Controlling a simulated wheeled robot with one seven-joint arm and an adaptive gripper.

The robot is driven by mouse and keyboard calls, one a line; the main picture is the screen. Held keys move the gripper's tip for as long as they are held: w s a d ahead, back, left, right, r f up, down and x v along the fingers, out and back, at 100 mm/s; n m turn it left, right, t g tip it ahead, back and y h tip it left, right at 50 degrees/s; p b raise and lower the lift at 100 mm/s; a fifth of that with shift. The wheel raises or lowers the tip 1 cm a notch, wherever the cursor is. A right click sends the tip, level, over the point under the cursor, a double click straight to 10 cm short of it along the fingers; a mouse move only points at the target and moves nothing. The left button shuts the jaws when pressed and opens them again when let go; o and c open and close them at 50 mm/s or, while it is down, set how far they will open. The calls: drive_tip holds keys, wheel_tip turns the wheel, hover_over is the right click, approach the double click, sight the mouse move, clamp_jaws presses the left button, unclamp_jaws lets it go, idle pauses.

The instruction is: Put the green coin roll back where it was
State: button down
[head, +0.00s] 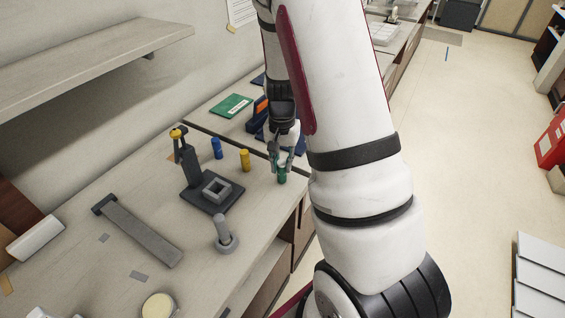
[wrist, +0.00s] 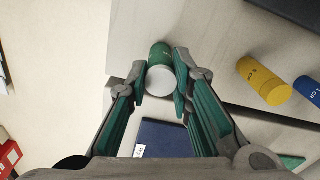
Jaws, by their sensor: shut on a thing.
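The green coin roll (wrist: 160,59) is a short upright cylinder with a pale end, between the fingertips in the wrist view. In the head view the green coin roll (head: 282,176) shows just below the fingers, near the counter's right edge. My gripper (head: 279,156) is shut on it; the fingers also show on both sides of it in the wrist view (wrist: 163,82). I cannot tell whether the roll touches the counter. The yellow roll (head: 245,160) and the blue roll (head: 217,148) stand to its left, in a row.
A dark stand with a square grey block (head: 216,190) and a grey peg on a round base (head: 224,236) stand left of and nearer than the rolls. A grey channel (head: 143,232) lies further left. A green booklet (head: 231,106) and a dark blue item lie behind. The counter edge is close on the right.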

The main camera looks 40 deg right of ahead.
sight(282, 163)
drive_tip(key=shift+f, duration=0.25)
drive_tip(key=c, duration=1.4)
unclamp_jaws()
drive_tip(key=shift+f, duration=0.1)
wheel_tip(282, 163, up, 12)
drive_tip(key=s+a+r+n+t, duration=0.3)
drive_tip(key=s+a+r+n, duration=0.25)
drive_tip(key=a+r, duration=0.6)
drive_tip(key=shift+s+a+r+n+t, duration=0.35)
drive_tip(key=shift+s+a+r+n, duration=0.65)
drive_tip(key=shift+s, duration=1)
drive_tip(key=shift+s+a+r+n+t, duration=0.4)
drive_tip(key=shift+s+a+r+n, duration=0.6)
drive_tip(key=shift+s, duration=0.95)
drive_tip(key=shift+s+a+r+n+t, duration=0.35)
drive_tip(key=shift+s+a+r+n, duration=0.3)
drive_tip(key=shift+s+a, duration=0.95)
drive_tip(key=shift+s+d+f, duration=0.1)
drive_tip(key=shift+s+d, duration=0.3)
